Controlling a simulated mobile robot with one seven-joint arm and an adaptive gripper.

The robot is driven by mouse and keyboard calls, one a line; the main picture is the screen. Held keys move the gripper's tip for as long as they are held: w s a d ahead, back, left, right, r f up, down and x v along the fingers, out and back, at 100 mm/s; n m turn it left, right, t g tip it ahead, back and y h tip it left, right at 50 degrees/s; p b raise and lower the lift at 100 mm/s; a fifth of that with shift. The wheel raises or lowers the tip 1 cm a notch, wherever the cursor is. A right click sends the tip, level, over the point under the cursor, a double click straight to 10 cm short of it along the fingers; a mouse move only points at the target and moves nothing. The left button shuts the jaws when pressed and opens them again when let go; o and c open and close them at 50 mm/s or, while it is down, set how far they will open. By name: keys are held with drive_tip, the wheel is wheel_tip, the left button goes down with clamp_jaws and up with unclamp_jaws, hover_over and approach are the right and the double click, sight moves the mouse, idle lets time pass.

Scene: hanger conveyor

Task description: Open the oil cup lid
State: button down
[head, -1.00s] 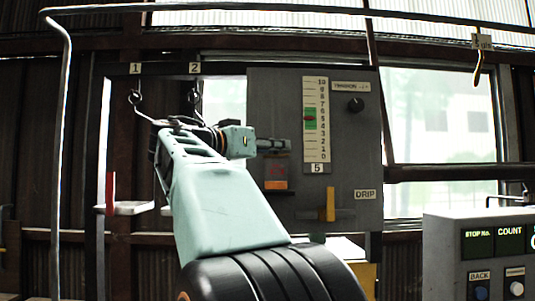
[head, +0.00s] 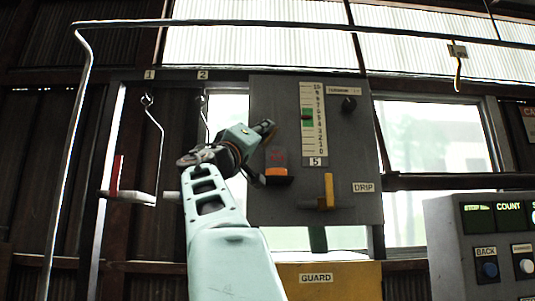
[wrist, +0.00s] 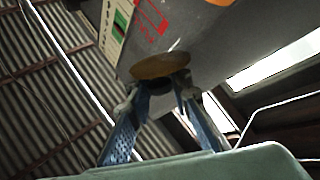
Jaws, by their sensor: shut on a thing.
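The orange oil cup lid (head: 277,172) is on the grey panel, below a dark plate with a red mark. In the wrist view it appears as a brownish-orange round piece (wrist: 160,66) in front of the panel. My gripper (wrist: 168,84) has both fingertips against its near edge and is shut on it. In the head view my gripper (head: 257,178) is small and dark, at the lid's left side, partly hidden by my wrist. The inside of the cup is not visible.
The grey panel (head: 230,205) also carries a scale with a green band (head: 307,117), a black knob (head: 348,104) and a yellow lever (head: 328,190). Hooks hang at left. A control box (head: 480,240) stands at right, and a yellow guard (head: 330,285) is below.

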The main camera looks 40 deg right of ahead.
drive_tip(key=n+t+b, duration=0.2)
drive_tip(key=n+t+y+b, duration=0.1)
drive_tip(key=n+t, duration=0.1)
drive_tip(key=a+f+n+t+b, duration=0.1)
drive_tip(key=n+b, duration=0.1)
drive_tip(key=n, duration=0.1)
drive_tip(key=shift+w+t+y+b, duration=0.3)
drive_tip(key=shift+t+y, duration=0.1)
drive_tip(key=shift+w+a+f+n+t+y+b, duration=0.25)
drive_tip(key=shift+n+t+y+b, duration=0.35)
drive_tip(key=shift+n+t+y, duration=1.55)
drive_tip(key=shift+w+a+n+t+y+b, duration=0.2)
drive_tip(key=shift+a+n+t+y+b, duration=0.35)
drive_tip(key=shift+n+y, duration=3)
drive_tip(key=shift+w+a+f+n+t+y+b, duration=0.2)
drive_tip(key=shift+n+t+y+b, duration=0.45)
drive_tip(key=shift+n+t+y, duration=2.15)
drive_tip(key=shift+w+n+g+h, duration=0.1)
drive_tip(key=shift+n+g+h, duration=0.8)
drive_tip(key=shift+n+g, duration=0.3)
drive_tip(key=c, duration=1.8)
unclamp_jaws()
drive_tip(key=shift+o, duration=0.2)
